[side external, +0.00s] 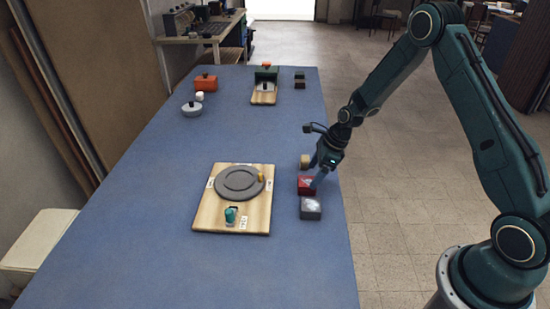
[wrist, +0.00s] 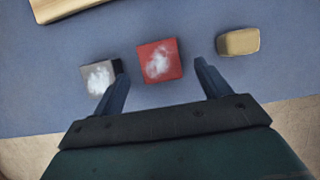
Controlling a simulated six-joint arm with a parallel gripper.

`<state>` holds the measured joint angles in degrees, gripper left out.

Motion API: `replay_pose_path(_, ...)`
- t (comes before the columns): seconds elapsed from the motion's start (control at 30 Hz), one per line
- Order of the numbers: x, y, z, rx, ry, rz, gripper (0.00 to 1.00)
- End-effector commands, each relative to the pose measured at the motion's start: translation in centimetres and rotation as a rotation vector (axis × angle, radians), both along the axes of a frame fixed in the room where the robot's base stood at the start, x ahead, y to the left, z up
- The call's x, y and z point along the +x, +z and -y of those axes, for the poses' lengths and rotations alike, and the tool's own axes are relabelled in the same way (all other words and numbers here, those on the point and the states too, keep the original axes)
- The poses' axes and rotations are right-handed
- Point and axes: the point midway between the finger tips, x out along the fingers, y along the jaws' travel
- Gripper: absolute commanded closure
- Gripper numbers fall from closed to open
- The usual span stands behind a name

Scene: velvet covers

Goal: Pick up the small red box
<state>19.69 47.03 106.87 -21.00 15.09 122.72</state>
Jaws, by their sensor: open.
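The small red box (side external: 305,185) has a whitish patch on top and sits on the blue table near its right edge. In the wrist view the red box (wrist: 160,60) lies ahead of and between my fingers. My gripper (side external: 318,180) is open and empty, pointing down at the red box; in the wrist view its fingertips (wrist: 160,68) stand one to each side of the box, with gaps. I cannot tell how high the fingertips are above the table.
A grey box (wrist: 99,77) stands left of the red box, close to one finger. A tan block (wrist: 238,41) stands to the right. A wooden board (side external: 255,218) with a grey disc lies left of the boxes. The blue table (side external: 130,240) is clear at its near left.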

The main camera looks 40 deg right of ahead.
Motion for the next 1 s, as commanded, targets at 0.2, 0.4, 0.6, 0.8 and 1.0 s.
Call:
replay_pose_path(0.2,0.4,-2.0,-0.6,0.001,0.001,-0.002,0.24)
replay_pose_path(0.4,1.0,-3.8,-1.0,0.000,0.000,-0.001,0.24)
replay_pose_path(0.6,1.2,-4.4,-1.2,0.000,0.001,0.000,0.24)
replay_pose_path(0.8,1.2,-4.4,-1.2,0.000,0.000,0.000,0.24)
replay_pose_path(1.0,1.2,-4.4,-1.2,0.000,0.000,0.000,0.24)
